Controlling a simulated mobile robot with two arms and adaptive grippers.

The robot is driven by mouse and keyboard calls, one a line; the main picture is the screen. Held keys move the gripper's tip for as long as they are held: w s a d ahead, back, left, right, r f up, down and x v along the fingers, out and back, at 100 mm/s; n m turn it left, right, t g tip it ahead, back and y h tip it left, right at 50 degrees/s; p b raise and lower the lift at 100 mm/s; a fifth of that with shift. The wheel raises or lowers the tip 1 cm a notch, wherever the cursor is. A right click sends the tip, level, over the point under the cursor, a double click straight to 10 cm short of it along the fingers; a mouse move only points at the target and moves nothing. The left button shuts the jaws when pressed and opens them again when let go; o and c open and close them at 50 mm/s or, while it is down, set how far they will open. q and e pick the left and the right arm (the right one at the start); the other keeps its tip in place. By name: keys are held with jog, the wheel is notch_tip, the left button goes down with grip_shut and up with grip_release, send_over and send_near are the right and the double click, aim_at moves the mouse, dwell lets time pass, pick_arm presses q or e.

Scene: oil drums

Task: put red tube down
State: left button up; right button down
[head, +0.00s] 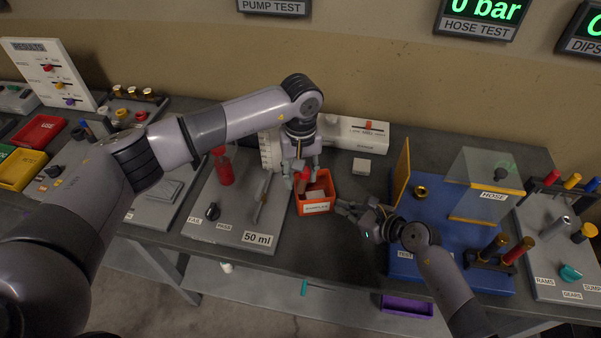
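My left gripper (302,182) points down over the orange bin (317,208), at its left side. A reddish tube-like piece (303,173) shows between its spread fingers. I cannot tell whether the fingers press on it or whether it rests in the bin. More reddish content shows inside the bin, partly hidden by the gripper. My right gripper (345,208) is low over the grey table just right of the bin, pointing left. It is small and dark, and I see nothing clearly held in it.
A blue mat (430,268) with a hose stand is at right, with a rack holding a red tube (517,252).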

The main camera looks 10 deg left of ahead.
pick_arm(q)
jog(key=shift+r, duration=0.1)
notch_tip(320, 180, up, 13)
dwell(0.5)
pick_arm(e)
jog(key=c, duration=2.4)
grip_release()
jog(key=c, duration=1.7)
grip_release()
